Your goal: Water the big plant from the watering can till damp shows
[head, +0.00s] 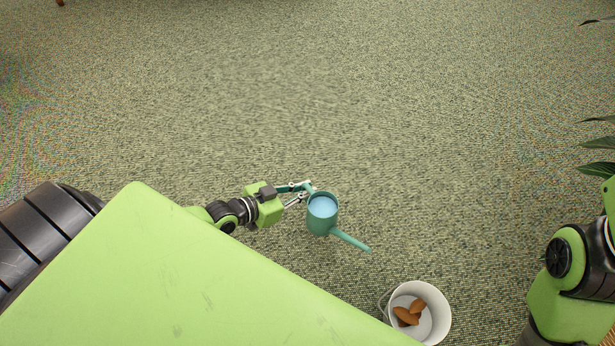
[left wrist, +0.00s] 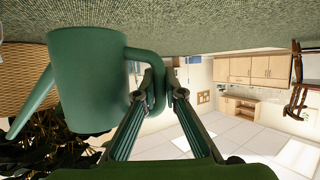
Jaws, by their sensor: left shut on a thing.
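The teal watering can (head: 322,218) is in the middle of the head view, seen from above with light blue water inside. Its spout (head: 352,241) points to the lower right. My left gripper (head: 307,190) is shut on the can's handle, which also shows in the left wrist view (left wrist: 155,72). The can looks roughly upright, held above the carpet. The big plant shows only as leaves (head: 597,168) at the head view's right edge. The upside-down left wrist view shows dark leaves (left wrist: 60,145) and a woven planter (left wrist: 22,80) beyond the spout. The soil is hidden.
A white bucket (head: 443,312) holding brown objects is at the bottom, below the spout in the picture. Carpet (head: 300,90) is clear across the upper middle. The left wrist view shows wooden cabinets (left wrist: 255,70) and a chair (left wrist: 298,95) in the distance.

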